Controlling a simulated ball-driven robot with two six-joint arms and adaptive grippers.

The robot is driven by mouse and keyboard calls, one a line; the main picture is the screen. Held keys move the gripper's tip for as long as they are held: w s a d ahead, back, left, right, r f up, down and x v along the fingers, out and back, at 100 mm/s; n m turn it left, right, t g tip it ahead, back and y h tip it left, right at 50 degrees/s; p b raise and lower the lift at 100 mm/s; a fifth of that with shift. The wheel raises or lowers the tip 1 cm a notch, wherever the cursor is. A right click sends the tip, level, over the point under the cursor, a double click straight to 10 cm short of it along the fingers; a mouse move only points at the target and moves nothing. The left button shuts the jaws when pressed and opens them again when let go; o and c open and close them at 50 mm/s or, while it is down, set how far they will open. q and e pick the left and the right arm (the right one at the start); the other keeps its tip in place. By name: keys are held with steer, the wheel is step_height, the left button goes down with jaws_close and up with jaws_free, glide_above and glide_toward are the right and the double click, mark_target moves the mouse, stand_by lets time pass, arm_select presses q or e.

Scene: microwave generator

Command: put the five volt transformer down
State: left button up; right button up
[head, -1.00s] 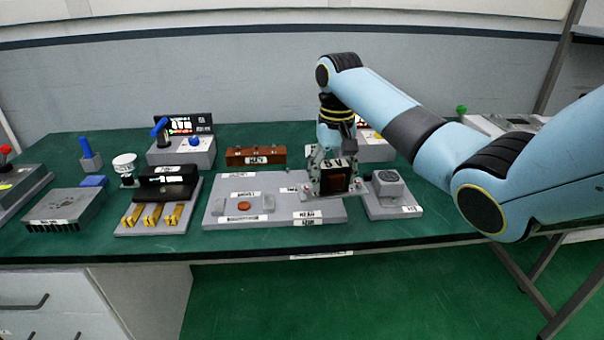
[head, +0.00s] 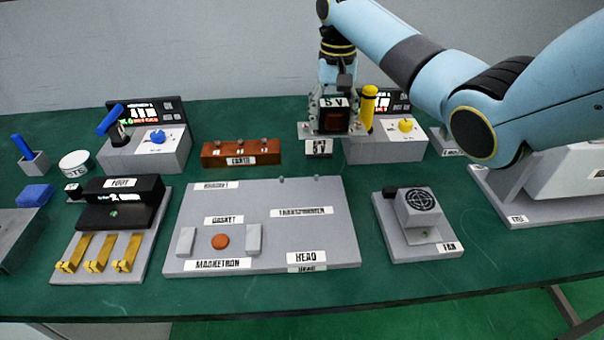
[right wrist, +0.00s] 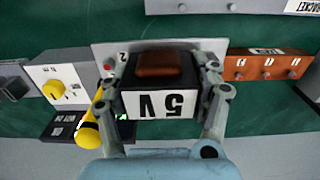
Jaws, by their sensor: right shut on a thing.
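The five volt transformer (head: 334,119) is a dark block with a brown core and a white "5V" label, on a light grey base plate. My right gripper (head: 333,102) is shut on it and holds it upright behind the grey board, over or near a small labelled block (head: 318,148). In the right wrist view the transformer (right wrist: 158,88) sits between both fingers of the gripper (right wrist: 160,72). I cannot tell whether its base touches anything below. My left gripper is not in view.
A yellow-handled tool (head: 368,105) stands close right of the transformer, by a grey control box (head: 385,150) with a yellow knob. A brown terminal block (head: 241,152) is to the left. The grey board (head: 265,240) lies in front, and a fan unit (head: 418,220) front right.

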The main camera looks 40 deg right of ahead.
mark_target(316, 137)
steer(key=a, duration=0.2)
steer(key=s+a+f+p, duration=0.1)
steer(key=a, duration=0.1)
steer(key=a+f, duration=0.1)
steer(key=shift+s+a+f, duration=0.2)
steer(key=shift+s+a, duration=0.15)
steer(key=shift+a, duration=0.05)
steer(key=a+f, duration=0.1)
steer(key=s+a+f+p, duration=0.1)
steer(key=a, duration=0.1)
steer(key=a+f, duration=0.1)
steer(key=shift+s+a+f, duration=0.15)
steer(key=shift+a+f, duration=0.05)
steer(key=shift+a, duration=0.15)
steer(key=shift+s+a+f, duration=0.1)
steer(key=shift+a, duration=0.1)
steer(key=shift+f, duration=0.3)
step_height(316, 137, down, 3)
steer(key=shift+f, duration=0.1)
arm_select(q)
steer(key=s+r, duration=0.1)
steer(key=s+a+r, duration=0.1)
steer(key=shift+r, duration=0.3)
arm_select(e)
steer(key=shift+f, duration=0.2)
steer(key=o, duration=1.8)
steer(key=shift+s+f, duration=0.1)
steer(key=shift+f, duration=0.05)
steer(key=shift+c, duration=0.2)
